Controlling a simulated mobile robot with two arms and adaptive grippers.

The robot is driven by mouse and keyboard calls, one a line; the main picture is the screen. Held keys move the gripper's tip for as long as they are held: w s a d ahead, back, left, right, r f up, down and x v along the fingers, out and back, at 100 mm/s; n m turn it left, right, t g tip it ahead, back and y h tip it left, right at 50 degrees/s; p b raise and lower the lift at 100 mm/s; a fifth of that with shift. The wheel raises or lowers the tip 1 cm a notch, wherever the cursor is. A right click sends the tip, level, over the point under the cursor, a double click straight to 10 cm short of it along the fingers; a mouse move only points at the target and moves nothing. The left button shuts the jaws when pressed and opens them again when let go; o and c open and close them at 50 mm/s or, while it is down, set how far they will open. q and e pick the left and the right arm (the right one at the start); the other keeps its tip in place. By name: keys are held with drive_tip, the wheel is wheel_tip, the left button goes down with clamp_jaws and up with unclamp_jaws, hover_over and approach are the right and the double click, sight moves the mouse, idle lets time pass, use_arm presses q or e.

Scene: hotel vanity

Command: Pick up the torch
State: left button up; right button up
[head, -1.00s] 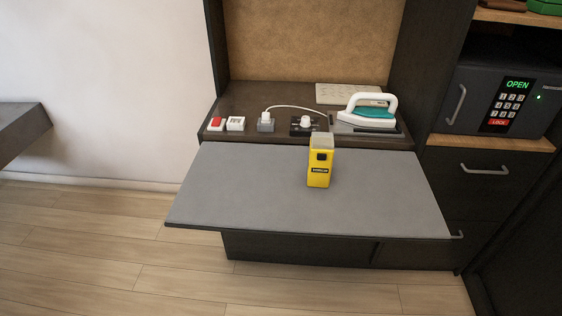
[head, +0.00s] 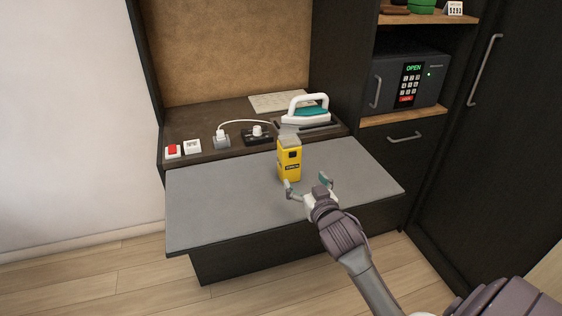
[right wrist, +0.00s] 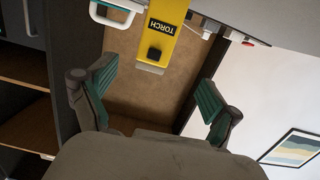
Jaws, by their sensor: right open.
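The yellow torch (head: 289,163) stands upright on the grey pull-out board (head: 220,205), with a grey top and a black button on its front. My right gripper (head: 308,185) is open and empty, just in front of the torch and a little to its right in the head view. In the right wrist view the torch (right wrist: 161,34) appears upside down, with its "TORCH" label facing the camera, beyond the open fingers (right wrist: 152,92). The fingers do not touch it. My left gripper is out of view.
Behind the board, a counter holds a white and teal iron (head: 306,112), a plug with a white cable (head: 222,136), a black knob unit (head: 257,135) and a red switch (head: 173,151). An open-marked safe (head: 409,80) sits on a shelf at right. The board's left half is clear.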

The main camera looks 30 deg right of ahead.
sight(292, 144)
drive_tip(key=shift+t, duration=0.6)
drive_tip(key=w+d+r, duration=0.1)
drive_tip(key=w, duration=0.1)
drive_tip(key=w+d+r, duration=0.1)
drive_tip(key=w, duration=0.2)
drive_tip(key=w+d+r+p, duration=0.1)
drive_tip(key=w, duration=0.2)
drive_tip(key=shift+w, duration=0.25)
drive_tip(key=shift+w+d, duration=0.1)
drive_tip(key=shift+w, duration=0.45)
drive_tip(key=shift+w+r, duration=0.2)
drive_tip(key=shift+w, duration=0.05)
drive_tip(key=p+x, duration=0.1)
drive_tip(key=x, duration=0.2)
drive_tip(key=shift+w+d+r, duration=0.1)
drive_tip(key=shift+w+r, duration=0.05)
drive_tip(key=shift+w, duration=0.1)
drive_tip(key=shift+w+d, duration=0.15)
drive_tip(key=shift+w, duration=0.45)
clamp_jaws()
